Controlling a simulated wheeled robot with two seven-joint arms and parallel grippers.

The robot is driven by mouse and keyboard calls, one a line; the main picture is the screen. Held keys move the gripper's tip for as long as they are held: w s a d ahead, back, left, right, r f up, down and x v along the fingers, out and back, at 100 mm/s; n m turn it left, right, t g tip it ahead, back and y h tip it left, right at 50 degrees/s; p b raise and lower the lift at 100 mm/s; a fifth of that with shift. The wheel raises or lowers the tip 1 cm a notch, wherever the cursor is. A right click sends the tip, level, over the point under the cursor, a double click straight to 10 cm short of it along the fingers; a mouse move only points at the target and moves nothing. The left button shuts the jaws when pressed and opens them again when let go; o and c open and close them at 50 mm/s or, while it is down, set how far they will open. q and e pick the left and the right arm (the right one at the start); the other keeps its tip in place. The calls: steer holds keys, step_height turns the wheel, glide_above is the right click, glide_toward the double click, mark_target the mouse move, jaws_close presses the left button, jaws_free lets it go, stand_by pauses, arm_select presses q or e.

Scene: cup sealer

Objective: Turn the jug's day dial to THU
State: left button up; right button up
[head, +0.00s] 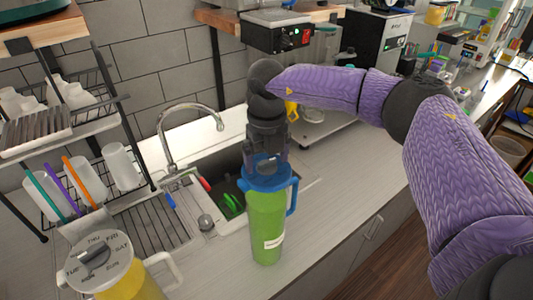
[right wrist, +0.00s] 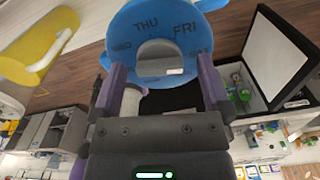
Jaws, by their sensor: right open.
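A green jug (head: 267,230) with a blue lid (head: 268,177) and blue handle stands upright on the counter in the head view. My right gripper (head: 267,160) points down over the lid. In the right wrist view the blue lid (right wrist: 127,38) shows THU and FRI, with other day names partly covered. A grey dial knob (right wrist: 166,58) with a small white mark sits at its centre. My open right gripper (right wrist: 163,74) has a finger on either side of the knob; contact cannot be told. Which day the dial points to is unclear. My left gripper is not in view.
A yellow jug (head: 135,288) with a grey day-dial lid (head: 97,258) stands at the lower left. Behind are a sink (head: 230,192) with a faucet (head: 190,135) and a rack (head: 90,110) of cups. The counter right of the green jug is clear.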

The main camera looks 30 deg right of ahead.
steer(key=c, duration=1.3)
steer(key=n, duration=0.4)
steer(key=shift+n, duration=0.3)
steer(key=n+b, duration=0.1)
steer(key=n, duration=0.9)
steer(key=shift+n+b, duration=0.35)
steer(key=shift+n, duration=0.05)
steer(key=n, duration=0.4)
steer(key=shift+n, duration=0.3)
